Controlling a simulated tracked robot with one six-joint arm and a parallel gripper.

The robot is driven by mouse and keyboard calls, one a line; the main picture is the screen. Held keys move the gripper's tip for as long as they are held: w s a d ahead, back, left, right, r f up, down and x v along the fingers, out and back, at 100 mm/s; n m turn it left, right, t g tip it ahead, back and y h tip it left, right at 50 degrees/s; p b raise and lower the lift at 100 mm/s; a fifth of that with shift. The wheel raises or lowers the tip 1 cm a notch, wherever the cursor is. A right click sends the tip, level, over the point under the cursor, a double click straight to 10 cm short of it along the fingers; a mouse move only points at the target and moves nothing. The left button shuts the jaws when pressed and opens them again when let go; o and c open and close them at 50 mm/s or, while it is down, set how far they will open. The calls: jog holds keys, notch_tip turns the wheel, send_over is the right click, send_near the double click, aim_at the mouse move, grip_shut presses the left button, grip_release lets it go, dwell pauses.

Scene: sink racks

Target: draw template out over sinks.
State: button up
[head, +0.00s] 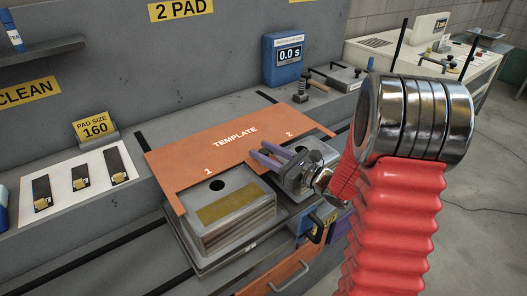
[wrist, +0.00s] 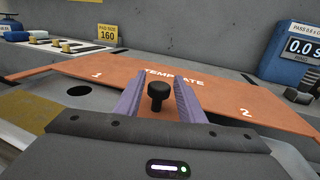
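The orange template (head: 215,150) is a flat plate marked TEMPLATE, 1 and 2. It lies at the back of the worktop, against the grey upright, and its front reaches the backs of the sinks. The front-left metal sink block (head: 235,207) has a dark hole and a brass-coloured patch on top. The second sink is partly hidden by my gripper. My gripper (head: 272,155) has two purple fingers, spread apart over the template's front edge. In the wrist view a black knob (wrist: 158,93) stands upright between the fingers, with narrow gaps seeming to show on both sides.
A white card (head: 80,182) with several small pads lies left, by the PAD SIZE 160 sign (head: 95,126). A blue timer (head: 283,58) reading 0.0 s stands behind right. An orange drawer (head: 280,270) is below the sinks.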

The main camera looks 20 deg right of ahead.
jog(key=shift+o, duration=0.7)
jog(key=v, duration=1.3)
jog(key=shift+s, duration=0.35)
jog(key=shift+d+f, duration=0.1)
